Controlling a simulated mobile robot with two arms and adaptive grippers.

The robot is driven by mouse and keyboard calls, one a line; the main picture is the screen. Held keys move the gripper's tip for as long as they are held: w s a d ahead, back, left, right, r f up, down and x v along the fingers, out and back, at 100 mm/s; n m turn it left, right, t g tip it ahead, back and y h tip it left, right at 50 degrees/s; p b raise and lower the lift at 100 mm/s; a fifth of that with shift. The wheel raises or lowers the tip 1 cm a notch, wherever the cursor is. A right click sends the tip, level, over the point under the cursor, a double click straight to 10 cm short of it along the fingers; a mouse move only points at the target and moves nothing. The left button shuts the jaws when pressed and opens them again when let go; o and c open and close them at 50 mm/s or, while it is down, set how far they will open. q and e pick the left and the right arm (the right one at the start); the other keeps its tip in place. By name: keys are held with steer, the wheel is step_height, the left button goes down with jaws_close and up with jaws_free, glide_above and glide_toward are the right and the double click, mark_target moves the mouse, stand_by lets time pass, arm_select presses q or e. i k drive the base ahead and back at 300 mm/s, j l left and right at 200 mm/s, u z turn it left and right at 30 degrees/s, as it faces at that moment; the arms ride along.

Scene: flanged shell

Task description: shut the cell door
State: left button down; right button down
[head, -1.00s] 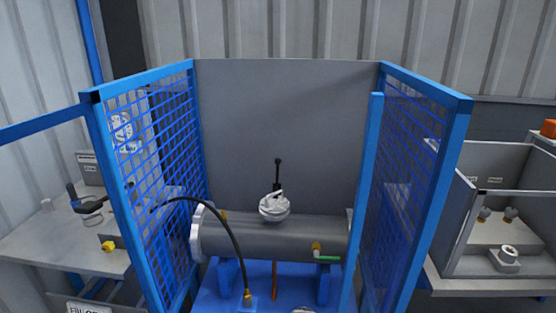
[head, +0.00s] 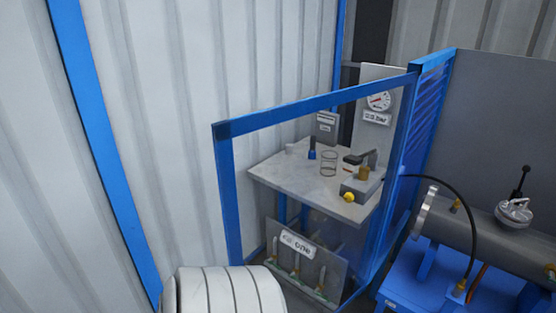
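The cell door (head: 226,190) is a blue frame with a see-through panel. It stands open, swung out to the left from the front left post of the cell (head: 432,62). Its free upright edge is near the middle of the head view, and its lower edge is partly hidden. A white ribbed part of my own arm (head: 225,290) shows at the bottom, in front of the door's lower corner. Neither gripper is in view.
Inside the cell a grey shell (head: 470,235) lies on a blue stand (head: 425,275). A corrugated wall (head: 160,130) is at left.

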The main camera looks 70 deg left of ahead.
mark_target(224, 132)
steer(key=k+j, duration=0.1)
steer(key=j, duration=0.3)
steer(key=k+j, duration=0.15)
steer(key=j, duration=0.25)
steer(key=k+j, duration=0.1)
steer(key=j, duration=0.3)
steer(key=k+j, duration=0.1)
steer(key=j, duration=0.3)
steer(key=k+j, duration=0.15)
steer(key=j, duration=0.2)
steer(key=k+j, duration=0.1)
steer(key=j, duration=0.3)
steer(key=u, duration=0.05)
